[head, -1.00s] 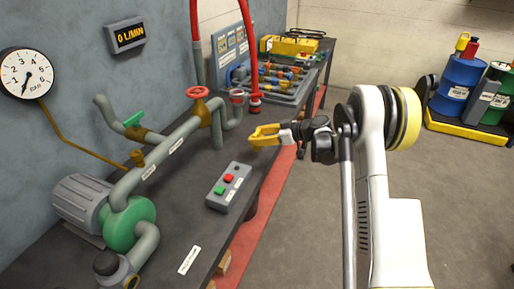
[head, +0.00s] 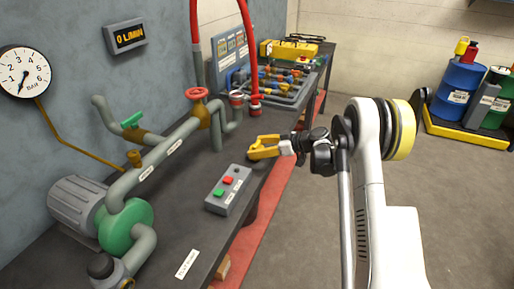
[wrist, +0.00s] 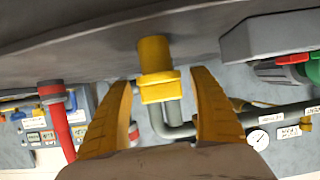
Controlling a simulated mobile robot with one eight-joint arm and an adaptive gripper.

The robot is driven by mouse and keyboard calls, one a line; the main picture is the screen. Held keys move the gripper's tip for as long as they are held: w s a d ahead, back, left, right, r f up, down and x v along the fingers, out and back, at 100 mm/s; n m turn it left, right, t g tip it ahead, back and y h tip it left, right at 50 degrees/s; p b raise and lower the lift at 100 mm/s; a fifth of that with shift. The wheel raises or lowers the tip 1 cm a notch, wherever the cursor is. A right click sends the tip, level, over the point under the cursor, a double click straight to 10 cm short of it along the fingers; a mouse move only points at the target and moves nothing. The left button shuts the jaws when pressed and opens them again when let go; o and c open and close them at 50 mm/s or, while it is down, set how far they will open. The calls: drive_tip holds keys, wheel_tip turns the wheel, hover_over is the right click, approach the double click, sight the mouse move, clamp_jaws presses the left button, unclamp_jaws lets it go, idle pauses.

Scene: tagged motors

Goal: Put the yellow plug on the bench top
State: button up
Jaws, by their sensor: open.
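The yellow plug (wrist: 155,66) is in the wrist view, which is upside down. Its far end meets the dark bench top (wrist: 95,45), and it looks to stand on it. My gripper (wrist: 163,90) is open, with one yellow finger on each side of the plug and a gap showing at both sides. In the head view my gripper (head: 262,149) is low over the bench top (head: 150,236), near its right edge, beyond the button box. The plug cannot be told apart from the yellow fingers there.
The button box (head: 229,190) stands nearer, with a green and a red button. Pipework with a red valve wheel (head: 197,93) and a red hose (head: 247,50) stand left of my gripper. A grey motor (head: 75,200) is at front left.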

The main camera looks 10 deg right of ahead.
drive_tip(key=shift+r, duration=0.25)
drive_tip(key=p+v, duration=0.4)
drive_tip(key=v, duration=0.8)
drive_tip(key=s+a+r+m+g+h, duration=0.2)
drive_tip(key=s+a+r+m+h, duration=0.35)
drive_tip(key=s+a+r, duration=0.55)
drive_tip(key=s+d+r+m+t+h, duration=0.1)
drive_tip(key=s+m+h, duration=0.4)
drive_tip(key=s, duration=1.9)
drive_tip(key=shift+s+d+r, duration=0.3)
drive_tip(key=shift+d+r, duration=0.25)
drive_tip(key=shift+r, duration=0.05)
